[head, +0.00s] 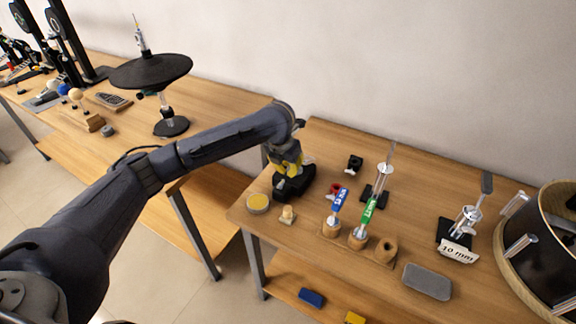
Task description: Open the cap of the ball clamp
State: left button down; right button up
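My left gripper (294,188) points down over the left part of the right-hand table. Its dark fingers are low by the tabletop, and the view does not show whether they are open or shut or hold anything. No thing in view can be told for sure as the ball clamp or its cap. Small candidates near the gripper are a black piece with a pale tip (354,162), a red piece (334,188) and a cream wooden piece (287,213). Part of the table behind the gripper is hidden. My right gripper is not in view.
A round yellow-topped tin (258,203) is left of the gripper. Blue (340,200) and green (368,212) labelled handles stand in wooden holders to its right. A grey pad (428,281), a "10 mm" stand (457,252) and a drum (545,250) are farther right.

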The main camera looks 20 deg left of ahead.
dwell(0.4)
pick_arm(q)
jog(key=shift+w+d+r+g, duration=0.1)
jog(key=shift+w+r+g, duration=0.05)
jog(key=shift+r+g, duration=0.2)
